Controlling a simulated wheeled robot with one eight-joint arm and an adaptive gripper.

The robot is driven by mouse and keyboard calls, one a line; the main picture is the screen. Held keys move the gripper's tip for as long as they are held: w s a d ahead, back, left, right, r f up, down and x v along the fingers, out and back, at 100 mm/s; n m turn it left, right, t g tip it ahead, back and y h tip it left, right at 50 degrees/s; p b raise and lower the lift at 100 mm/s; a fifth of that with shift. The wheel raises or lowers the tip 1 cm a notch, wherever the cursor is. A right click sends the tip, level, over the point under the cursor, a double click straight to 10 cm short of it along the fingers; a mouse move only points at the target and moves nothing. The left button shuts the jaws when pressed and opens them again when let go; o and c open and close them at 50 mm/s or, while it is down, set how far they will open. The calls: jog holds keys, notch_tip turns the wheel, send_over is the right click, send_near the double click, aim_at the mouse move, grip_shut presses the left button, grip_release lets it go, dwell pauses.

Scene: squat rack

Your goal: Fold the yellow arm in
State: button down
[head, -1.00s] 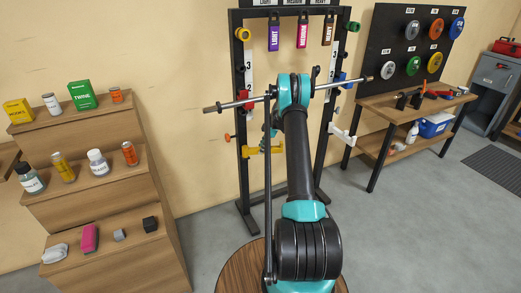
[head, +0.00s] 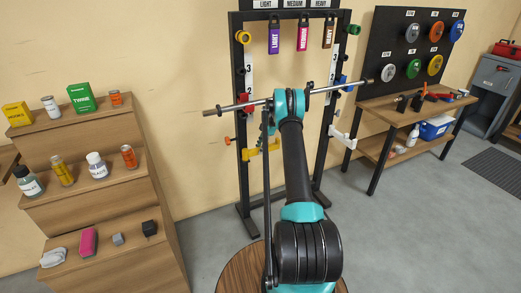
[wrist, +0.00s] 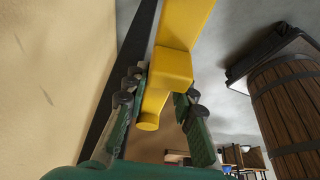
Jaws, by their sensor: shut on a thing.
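The yellow arm (head: 251,154) sticks out low on the left upright of the black squat rack (head: 245,185) in the head view. In the wrist view the yellow arm (wrist: 172,70) runs from the top edge down between my fingers, with a round knob at its near end. My gripper (wrist: 162,90) is shut on it, one finger at each side. In the head view my own arm hides most of the gripper and part of the yellow arm.
A barbell (head: 230,109) lies across the rack above the yellow arm. A white arm (head: 341,135) sticks out from the right upright. A stepped wooden shelf (head: 110,190) stands left, a workbench (head: 400,112) right. A wooden barrel (wrist: 290,105) shows in the wrist view.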

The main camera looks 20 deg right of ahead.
jog(key=shift+w, duration=0.1)
jog(key=c, duration=1.2)
grip_release()
jog(key=shift+r, duration=0.15)
jog(key=d, duration=0.4)
jog(key=w+d, duration=0.1)
jog(key=d, duration=0.3)
jog(key=w+d, duration=0.1)
jog(key=d, duration=0.3)
jog(key=shift+w+d+r, duration=0.1)
jog(key=shift+w+r, duration=0.1)
jog(key=shift+r, duration=0.15)
